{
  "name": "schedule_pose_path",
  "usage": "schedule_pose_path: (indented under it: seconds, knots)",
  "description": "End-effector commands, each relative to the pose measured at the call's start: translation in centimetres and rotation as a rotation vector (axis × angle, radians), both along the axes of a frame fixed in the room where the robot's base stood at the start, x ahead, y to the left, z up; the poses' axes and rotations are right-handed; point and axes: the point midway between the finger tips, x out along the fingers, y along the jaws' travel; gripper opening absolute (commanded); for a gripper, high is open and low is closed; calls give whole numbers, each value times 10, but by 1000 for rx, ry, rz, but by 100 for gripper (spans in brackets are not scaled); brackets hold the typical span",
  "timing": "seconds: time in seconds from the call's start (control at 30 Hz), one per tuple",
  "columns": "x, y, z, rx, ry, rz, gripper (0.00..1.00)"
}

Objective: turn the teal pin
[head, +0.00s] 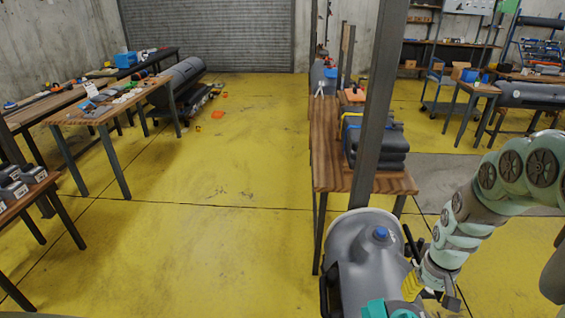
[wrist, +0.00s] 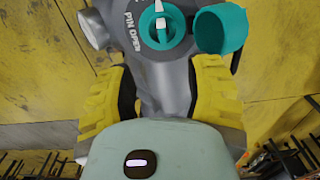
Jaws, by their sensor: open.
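The teal pin (wrist: 160,24) sits in a round teal socket on a grey inflatable boat part (head: 350,262), at the top of the wrist view. A pale stripe runs along its raised grip, and "PIN OPEN" is printed beside it. An open teal cap (wrist: 221,29) stands just to its right. My gripper (wrist: 160,82) is open, its yellow fingers on either side of the grey neck below the pin, apart from the pin. In the head view my gripper (head: 414,284) is at the boat part's right side. Teal parts (head: 374,308) show at the bottom edge; I cannot tell which is the pin.
A blue knob (head: 380,234) sits on top of the grey part. A wooden table (head: 326,150) with folded grey boats (head: 376,145) and a metal post (head: 376,100) stand just behind. Workbenches (head: 130,102) line the left. The yellow floor (head: 215,170) between is mostly clear.

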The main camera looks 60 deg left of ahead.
Motion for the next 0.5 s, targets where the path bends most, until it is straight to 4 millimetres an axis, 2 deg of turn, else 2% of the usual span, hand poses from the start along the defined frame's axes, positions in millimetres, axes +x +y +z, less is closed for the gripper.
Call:
schedule_pose_path:
  seconds: [0.03,0.3,0.5]
  knots:
    - [1,-1,11,0,-2,-2,52]
    - [1,-2,56,-2,-4,-3,52]
    - [10,37,58,115,-40,-16,52]
